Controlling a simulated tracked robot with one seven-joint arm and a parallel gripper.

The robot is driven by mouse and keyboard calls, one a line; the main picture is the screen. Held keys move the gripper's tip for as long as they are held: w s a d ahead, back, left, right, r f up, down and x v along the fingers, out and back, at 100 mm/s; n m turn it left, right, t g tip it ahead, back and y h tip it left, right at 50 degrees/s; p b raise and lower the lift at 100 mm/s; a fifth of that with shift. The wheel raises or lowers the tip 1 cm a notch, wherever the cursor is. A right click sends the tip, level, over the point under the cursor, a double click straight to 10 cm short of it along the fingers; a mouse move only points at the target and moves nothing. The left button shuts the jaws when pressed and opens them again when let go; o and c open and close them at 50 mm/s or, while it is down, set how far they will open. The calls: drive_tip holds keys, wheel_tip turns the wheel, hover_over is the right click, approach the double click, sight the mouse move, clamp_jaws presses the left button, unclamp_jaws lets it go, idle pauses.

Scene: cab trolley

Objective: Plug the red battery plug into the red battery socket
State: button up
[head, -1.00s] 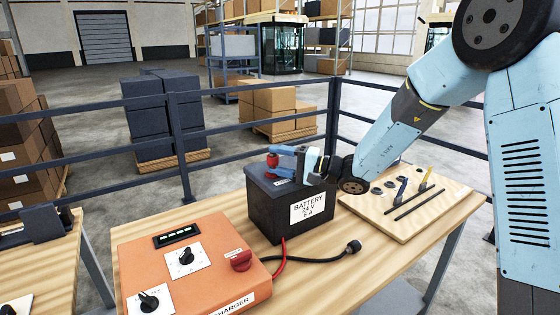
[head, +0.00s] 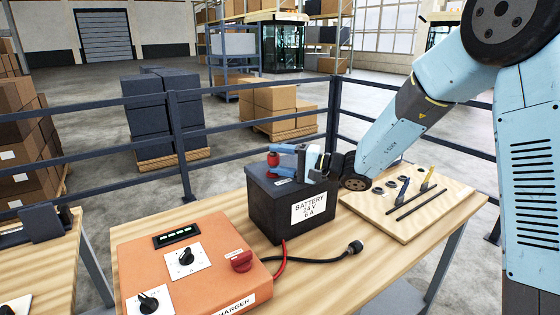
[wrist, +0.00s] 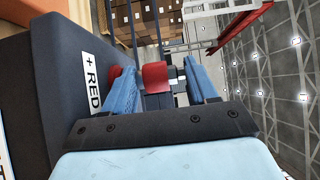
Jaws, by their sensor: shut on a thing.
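The black battery (head: 268,212) stands on the bench. In the wrist view its face fills the left side, with a "+ RED" label (wrist: 92,82). A small red part beside the label, likely the red battery socket (wrist: 115,71), is mostly hidden behind a blue finger. My gripper (head: 274,159) is low over the battery's top, reaching left. It is shut on the red battery plug (wrist: 154,76), which sits between the two blue fingers. The plug is close to the socket side; I cannot tell whether they touch.
The orange charger (head: 190,262) is at front left, with a red cable running toward the battery. A black plug (head: 355,247) lies loose on its cable at right. A wooden board (head: 435,209) with tools lies beyond it. Railings (head: 187,170) stand behind the bench.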

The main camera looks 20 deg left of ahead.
drive_tip(key=shift+r, duration=0.75)
idle(0.3)
